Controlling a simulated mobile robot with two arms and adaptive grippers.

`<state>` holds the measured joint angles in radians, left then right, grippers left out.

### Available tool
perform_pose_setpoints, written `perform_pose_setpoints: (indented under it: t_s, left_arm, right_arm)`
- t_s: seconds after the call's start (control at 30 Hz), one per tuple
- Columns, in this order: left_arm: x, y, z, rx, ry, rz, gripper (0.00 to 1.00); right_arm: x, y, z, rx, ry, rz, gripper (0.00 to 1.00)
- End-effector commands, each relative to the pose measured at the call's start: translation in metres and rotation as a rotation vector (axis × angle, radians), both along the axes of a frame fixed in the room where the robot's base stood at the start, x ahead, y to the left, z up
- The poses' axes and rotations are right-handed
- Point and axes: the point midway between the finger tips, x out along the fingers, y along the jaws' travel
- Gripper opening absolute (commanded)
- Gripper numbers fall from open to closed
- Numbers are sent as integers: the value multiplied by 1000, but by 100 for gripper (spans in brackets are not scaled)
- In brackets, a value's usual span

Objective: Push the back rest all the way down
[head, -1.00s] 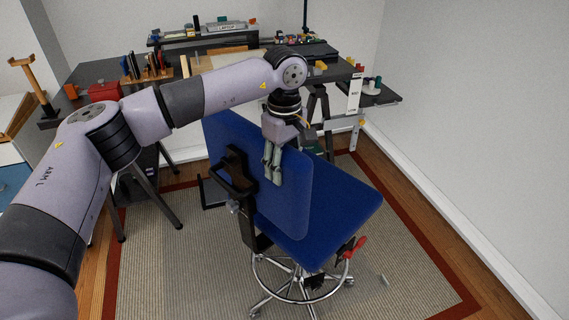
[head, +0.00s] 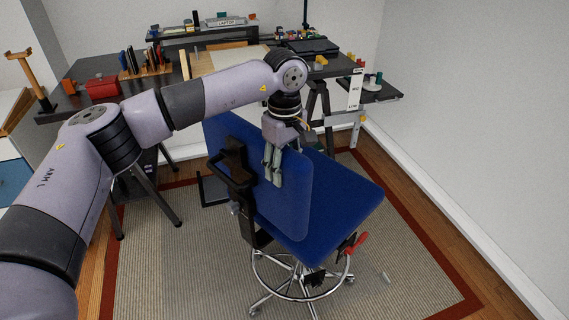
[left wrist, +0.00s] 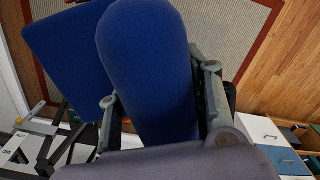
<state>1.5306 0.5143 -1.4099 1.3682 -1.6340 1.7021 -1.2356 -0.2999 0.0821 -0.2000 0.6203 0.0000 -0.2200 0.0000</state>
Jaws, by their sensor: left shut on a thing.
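A blue office chair stands on the rug, with its back rest (head: 283,200) toward me and its seat (head: 340,195) beyond. A black bracket and handle (head: 235,170) sit on the rear of the back rest. My left gripper (head: 272,168) points down at the top edge of the back rest and is shut on it. In the left wrist view the back rest (left wrist: 150,60) lies between the two fingers, and the seat (left wrist: 68,55) shows beyond it. The far finger is partly hidden in the head view. My right gripper is not in view.
A dark desk (head: 90,70) with books, a red box and a laptop shelf stands behind the chair. A red lever (head: 353,243) sits under the seat.

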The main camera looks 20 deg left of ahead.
Motion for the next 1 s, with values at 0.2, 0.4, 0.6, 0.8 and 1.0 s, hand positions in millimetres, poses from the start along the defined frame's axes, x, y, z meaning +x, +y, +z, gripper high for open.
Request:
perform_pose_setpoints:
  t_s: [0.2,0.4,0.6,0.8,1.0]
  left_arm:
    - [0,-1,-28,-1,0,-1,0]
    - [-2,0,-29,4,8,-3,0]
    - [-2,0,-29,4,9,-3,54]
    - [-1,0,-27,2,5,-2,66]
    - [0,0,-25,1,2,-1,66]
  right_arm:
    - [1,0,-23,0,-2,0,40]
    - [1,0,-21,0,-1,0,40]
    - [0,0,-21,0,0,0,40]
    - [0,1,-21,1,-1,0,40]
    - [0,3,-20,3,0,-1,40]
